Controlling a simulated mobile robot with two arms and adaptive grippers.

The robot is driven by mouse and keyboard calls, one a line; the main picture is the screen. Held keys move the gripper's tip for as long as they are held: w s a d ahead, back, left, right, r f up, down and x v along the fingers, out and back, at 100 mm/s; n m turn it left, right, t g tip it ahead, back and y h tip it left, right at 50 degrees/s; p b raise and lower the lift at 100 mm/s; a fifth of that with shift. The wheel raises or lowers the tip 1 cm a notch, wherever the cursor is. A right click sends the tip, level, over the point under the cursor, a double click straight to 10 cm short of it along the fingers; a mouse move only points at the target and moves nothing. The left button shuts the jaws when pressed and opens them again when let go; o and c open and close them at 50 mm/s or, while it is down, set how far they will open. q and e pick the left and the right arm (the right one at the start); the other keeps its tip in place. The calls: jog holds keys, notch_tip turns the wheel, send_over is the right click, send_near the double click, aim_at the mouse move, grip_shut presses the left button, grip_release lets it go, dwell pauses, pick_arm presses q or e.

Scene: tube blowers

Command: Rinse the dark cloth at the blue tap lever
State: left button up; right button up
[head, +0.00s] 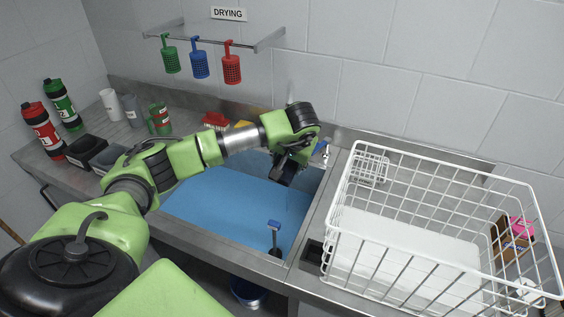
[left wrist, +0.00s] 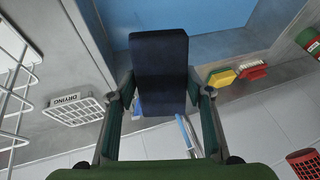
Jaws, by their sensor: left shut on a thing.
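My left gripper (head: 284,172) hangs over the back right part of the blue-floored sink (head: 225,205). In the left wrist view it is shut on the dark cloth (left wrist: 160,72), a navy, block-like piece between the two fingers. In the head view the cloth is hard to tell from the dark fingers. A tap with a blue lever (head: 322,149) stands at the sink's back right, just right of the gripper and partly hidden. In the left wrist view, a blue part (left wrist: 185,130) shows beyond the cloth. I see no water clearly. My right gripper is out of view.
A white wire basket (head: 430,165) stands right of the sink. A red brush (head: 215,121) and yellow sponge (head: 243,125) lie behind the sink. Bottles and cups stand at left.

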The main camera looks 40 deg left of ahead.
pick_arm(q)
jog(key=s+d+p, duration=0.1)
jog(key=s+d, duration=0.3)
jog(key=d, duration=0.1)
jog(key=shift+s, duration=0.4)
jog(key=shift+d, duration=0.1)
dwell(1.2)
jog(key=s+d+r+p, duration=0.3)
jog(key=r, duration=0.1)
jog(key=shift+s+d, duration=0.15)
jog(key=shift+d, duration=0.2)
jog(key=shift+s+f, duration=0.1)
dwell(0.5)
